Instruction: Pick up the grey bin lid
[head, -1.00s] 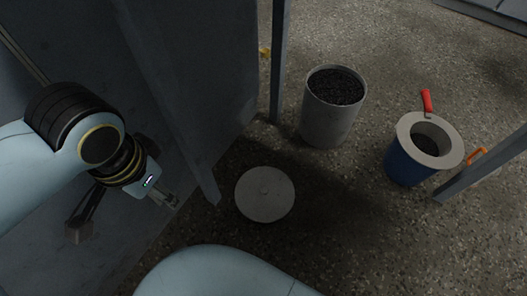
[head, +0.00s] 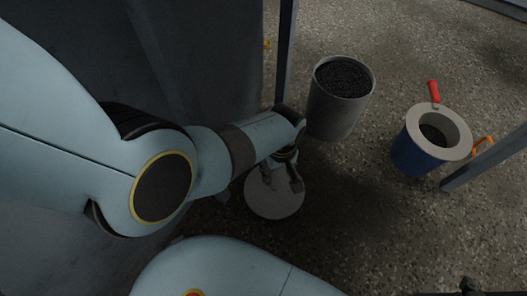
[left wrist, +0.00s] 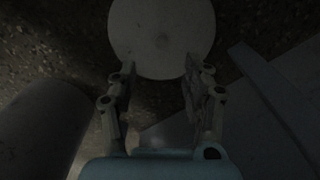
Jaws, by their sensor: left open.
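The grey bin lid (head: 278,206) is a flat round disc lying on the floor, partly covered by my left gripper in the head view. It also shows in the left wrist view (left wrist: 160,22), with a small mark or knob at its middle. My left gripper (head: 282,183) is open and empty and points down over the lid. In the left wrist view its two fingers (left wrist: 160,72) are spread at the lid's near edge; whether they touch it I cannot tell. A small dark part at the head view's bottom right edge may be my right gripper.
A grey bin (head: 332,115) full of dark grains stands just behind the lid. A blue bucket (head: 411,156) with a pale rim, a red handle (head: 433,91) and an orange handle (head: 483,146) stand at right. Grey posts and a panel lie close at left.

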